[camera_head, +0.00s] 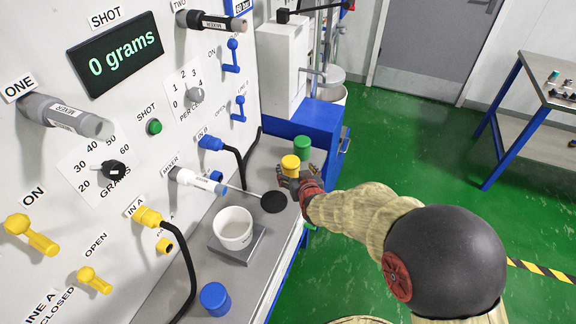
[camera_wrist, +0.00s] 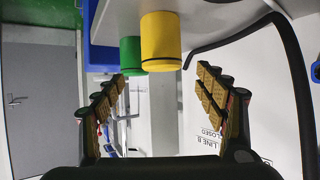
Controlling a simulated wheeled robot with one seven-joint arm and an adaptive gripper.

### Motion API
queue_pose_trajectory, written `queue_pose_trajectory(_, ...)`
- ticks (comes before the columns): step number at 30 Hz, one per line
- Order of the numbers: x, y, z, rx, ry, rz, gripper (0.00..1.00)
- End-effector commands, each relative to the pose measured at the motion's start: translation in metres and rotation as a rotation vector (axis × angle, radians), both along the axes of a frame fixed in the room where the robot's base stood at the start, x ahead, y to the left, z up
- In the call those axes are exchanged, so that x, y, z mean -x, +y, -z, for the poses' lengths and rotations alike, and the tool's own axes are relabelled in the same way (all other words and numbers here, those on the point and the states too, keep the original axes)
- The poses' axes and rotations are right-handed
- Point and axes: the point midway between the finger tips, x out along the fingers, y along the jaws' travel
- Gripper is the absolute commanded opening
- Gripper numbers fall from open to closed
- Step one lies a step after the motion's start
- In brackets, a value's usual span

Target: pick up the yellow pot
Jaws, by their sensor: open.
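The yellow pot (camera_head: 290,166) stands upright near the far end of the grey counter. My gripper (camera_head: 291,183) is close beside it on the near side, and partly overlaps it in the head view. In the wrist view the yellow pot (camera_wrist: 160,42) is ahead of the open fingers (camera_wrist: 161,76), lined up with the gap between them. The picture there is inverted, with the counter at the top. Nothing is held. I cannot tell whether a finger touches the pot.
A green pot (camera_head: 302,147) stands right behind the yellow pot, and also shows in the wrist view (camera_wrist: 130,55). A white cup (camera_head: 235,226) sits on a scale plate (camera_head: 220,244). A blue pot (camera_head: 215,299) is nearer. A black hose (camera_head: 246,165) runs behind.

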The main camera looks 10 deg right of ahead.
Motion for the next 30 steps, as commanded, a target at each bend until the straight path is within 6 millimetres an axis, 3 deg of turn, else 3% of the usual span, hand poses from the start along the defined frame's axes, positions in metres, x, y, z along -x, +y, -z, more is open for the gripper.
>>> queue_pose_trajectory(19,-0.065,0.001,0.029,0.004,-0.013,0.0,0.72)
queue_pose_trajectory(30,-0.072,0.001,0.03,0.004,-0.013,0.0,0.7)
